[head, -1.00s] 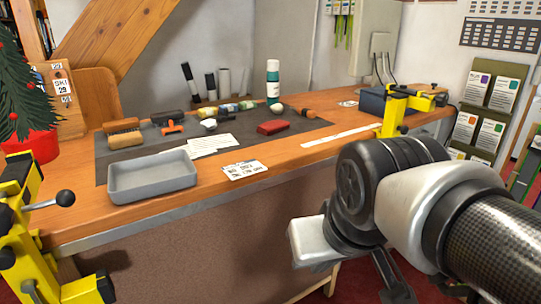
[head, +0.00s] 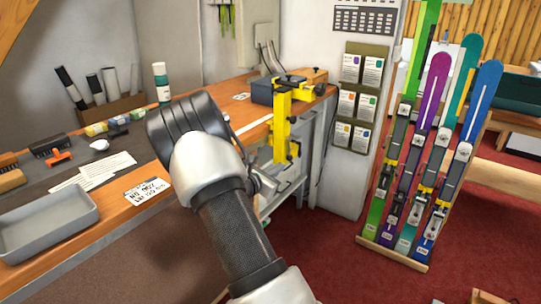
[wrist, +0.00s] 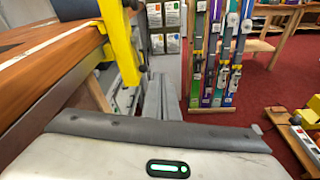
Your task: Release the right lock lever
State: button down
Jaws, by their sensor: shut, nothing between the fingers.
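The yellow vise (head: 282,125) is clamped at the right end of the bench, with its yellow post hanging down past the front edge. It also shows close up at the upper left of the wrist view (wrist: 121,45). Small dark parts sit on the post, but I cannot clearly make out the right lock lever. My gripper (wrist: 165,95) is shut and empty, its fingers pointing ahead, to the right of the yellow post and apart from it in the picture. In the head view my forearm and wrist largely hide it.
The wooden bench (head: 231,84) holds a grey tray (head: 48,225), a card (head: 147,191) and brushes. A dark blue box (head: 268,91) stands by the vise. A rack of colored skis (head: 420,165) stands at the right. Red floor (head: 330,240) between is open.

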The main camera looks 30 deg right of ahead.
aim_at(289, 160)
jog(key=w+f+n, duration=0.1)
jog(key=w+f+n+t, duration=0.2)
jog(key=f, duration=0.1)
jog(key=shift+a+n+y, duration=0.3)
jog(key=shift+n+y, duration=0.1)
jog(key=b+x, duration=0.2)
jog(key=x, duration=1.2)
jog(key=shift+r, duration=0.1)
jog(key=shift+s, duration=0.1)
